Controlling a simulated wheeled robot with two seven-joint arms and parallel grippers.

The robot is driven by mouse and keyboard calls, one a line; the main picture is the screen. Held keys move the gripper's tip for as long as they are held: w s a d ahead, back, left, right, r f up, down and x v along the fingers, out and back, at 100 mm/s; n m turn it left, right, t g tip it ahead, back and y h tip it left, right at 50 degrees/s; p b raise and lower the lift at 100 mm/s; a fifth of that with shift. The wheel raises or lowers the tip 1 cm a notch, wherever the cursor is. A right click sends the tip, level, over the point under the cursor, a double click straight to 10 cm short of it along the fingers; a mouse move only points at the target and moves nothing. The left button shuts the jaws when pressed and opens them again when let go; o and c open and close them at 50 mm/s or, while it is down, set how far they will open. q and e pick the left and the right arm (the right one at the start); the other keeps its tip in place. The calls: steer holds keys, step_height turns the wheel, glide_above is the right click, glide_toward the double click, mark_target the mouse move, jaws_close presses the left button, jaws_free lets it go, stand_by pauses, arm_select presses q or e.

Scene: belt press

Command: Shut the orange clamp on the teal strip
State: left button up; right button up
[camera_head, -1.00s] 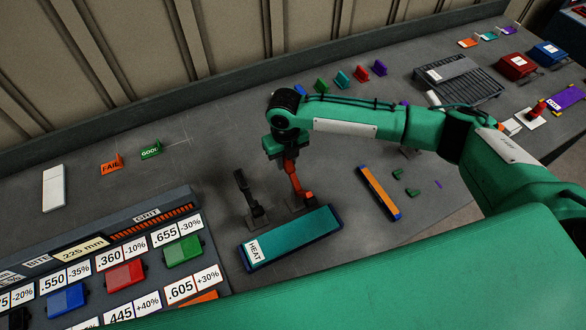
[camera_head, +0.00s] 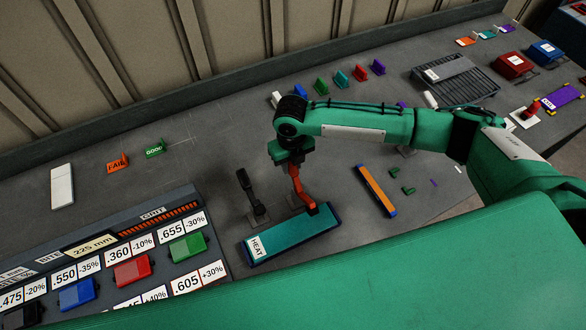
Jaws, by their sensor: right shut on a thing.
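The orange clamp (camera_head: 298,188) stands at the back edge of the teal strip (camera_head: 295,232). Its orange arm rises into my right gripper (camera_head: 293,166), which is shut on it. The clamp's lower end reaches the strip's back edge; I cannot tell whether it presses on it. The strip lies flat in a dark blue frame with a HEAT label at its left end. The gripper's fingertips are partly hidden by its own wrist. My left gripper is not in view.
A black upright clamp (camera_head: 249,194) stands just left of the orange one. An orange bar with blue ends (camera_head: 375,190) lies to the right, beside small green pieces (camera_head: 394,173). A panel with coloured buttons (camera_head: 132,269) is at lower left. Bare bench lies behind the clamps.

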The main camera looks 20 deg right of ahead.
steer(key=shift+s+d+r+p, duration=0.15)
steer(key=shift+s+r+p, duration=0.1)
steer(key=shift+s+p, duration=0.3)
steer(key=shift+s+d+r+p, duration=0.1)
steer(key=shift+s+r+p, duration=0.1)
steer(key=shift+s+p, duration=0.3)
steer(key=shift+s+d+r+p, duration=0.15)
steer(key=shift+s+p, duration=0.35)
steer(key=shift+s, duration=0.45)
steer(key=shift+s+d+p, duration=0.15)
steer(key=shift+s+p, duration=0.2)
steer(key=shift+s, duration=0.45)
steer(key=shift+f, duration=0.3)
steer(key=shift+s, duration=0.25)
steer(key=o, duration=0.7)
steer(key=shift+r, duration=0.1)
step_height(320, 180, up, 7)
